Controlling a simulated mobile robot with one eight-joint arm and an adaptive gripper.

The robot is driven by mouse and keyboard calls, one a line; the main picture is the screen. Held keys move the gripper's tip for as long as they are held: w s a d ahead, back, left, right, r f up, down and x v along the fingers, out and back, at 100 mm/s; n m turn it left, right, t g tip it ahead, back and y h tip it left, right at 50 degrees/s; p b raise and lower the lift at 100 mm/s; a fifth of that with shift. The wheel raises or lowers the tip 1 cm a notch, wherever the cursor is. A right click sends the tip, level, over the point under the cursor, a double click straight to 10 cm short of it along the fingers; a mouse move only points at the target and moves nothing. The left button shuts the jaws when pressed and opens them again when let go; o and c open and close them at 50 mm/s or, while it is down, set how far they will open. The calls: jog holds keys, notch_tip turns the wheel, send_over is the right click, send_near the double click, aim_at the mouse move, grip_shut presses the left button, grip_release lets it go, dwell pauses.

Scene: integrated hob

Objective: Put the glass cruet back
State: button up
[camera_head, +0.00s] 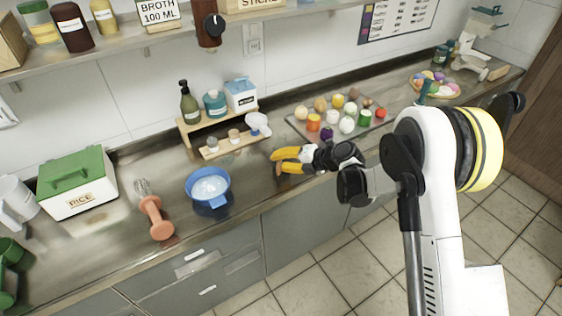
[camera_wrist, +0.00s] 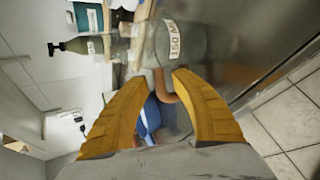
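The glass cruet is a rounded, see-through vessel labelled 150 ML, large just beyond my fingertips in the wrist view (camera_wrist: 178,40).
A blue bowl (camera_head: 208,188) and a salmon-handled whisk (camera_head: 155,216) are left of my gripper. A tray (camera_head: 297,127) of several foods is behind it on the right. The rack holds bottles and small jars. Counter between bowl and gripper is clear.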

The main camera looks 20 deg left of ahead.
jog(key=shift+f, duration=0.1)
jog(key=shift+d+p, duration=0.25)
jog(key=shift+p, duration=0.05)
jog(key=p+v, duration=0.3)
jog(key=v, duration=0.7)
jog(key=shift+s+p, duration=0.25)
jog(key=shift+p, duration=0.05)
